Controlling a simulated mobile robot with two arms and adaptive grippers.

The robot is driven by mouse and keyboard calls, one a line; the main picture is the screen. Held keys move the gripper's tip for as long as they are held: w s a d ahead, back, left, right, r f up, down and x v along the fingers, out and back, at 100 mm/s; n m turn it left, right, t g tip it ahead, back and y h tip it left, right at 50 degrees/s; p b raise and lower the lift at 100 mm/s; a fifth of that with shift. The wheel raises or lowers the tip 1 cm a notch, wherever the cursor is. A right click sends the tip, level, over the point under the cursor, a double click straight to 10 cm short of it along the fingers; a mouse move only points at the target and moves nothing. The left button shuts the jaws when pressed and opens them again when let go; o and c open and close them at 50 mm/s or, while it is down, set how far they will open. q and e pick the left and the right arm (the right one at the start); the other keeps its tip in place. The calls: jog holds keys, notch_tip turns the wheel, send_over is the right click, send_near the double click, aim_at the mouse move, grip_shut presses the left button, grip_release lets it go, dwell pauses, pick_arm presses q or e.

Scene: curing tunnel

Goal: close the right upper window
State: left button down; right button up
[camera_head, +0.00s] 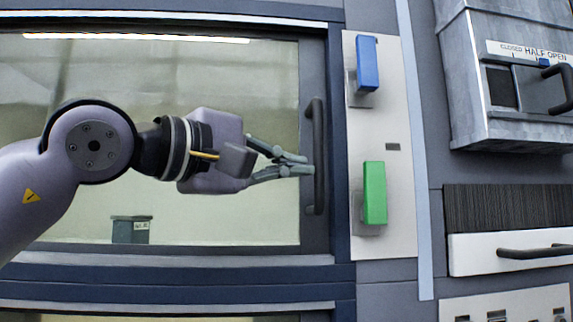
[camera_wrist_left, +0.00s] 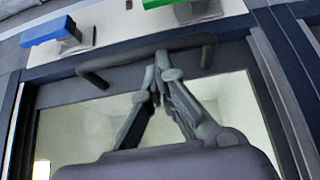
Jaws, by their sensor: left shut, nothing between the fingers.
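A wide sliding-type window (camera_head: 230,80) with pale glass and a dark grey frame fills the left of the head view. A dark vertical bar handle (camera_head: 317,112) is on its right frame strip, close to the navy surround. My left gripper (camera_head: 309,166) is in front of the pane, shut and empty, its fingertips at the handle's left side. In the left wrist view the fingertips (camera_wrist_left: 162,62) overlap the handle bar (camera_wrist_left: 125,60); I cannot tell whether they touch it. My right gripper is not in view.
Right of the window a pale panel (camera_head: 397,120) carries a blue block lever (camera_head: 367,64) and a green one (camera_head: 374,192). Further right are a grey metal box (camera_head: 463,80) with a slider and a white drawer front (camera_head: 475,255). A small grey box (camera_head: 130,229) shows through the glass.

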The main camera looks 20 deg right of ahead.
pick_arm(q)
jog(key=v, duration=1.2)
jog(key=shift+f, duration=0.1)
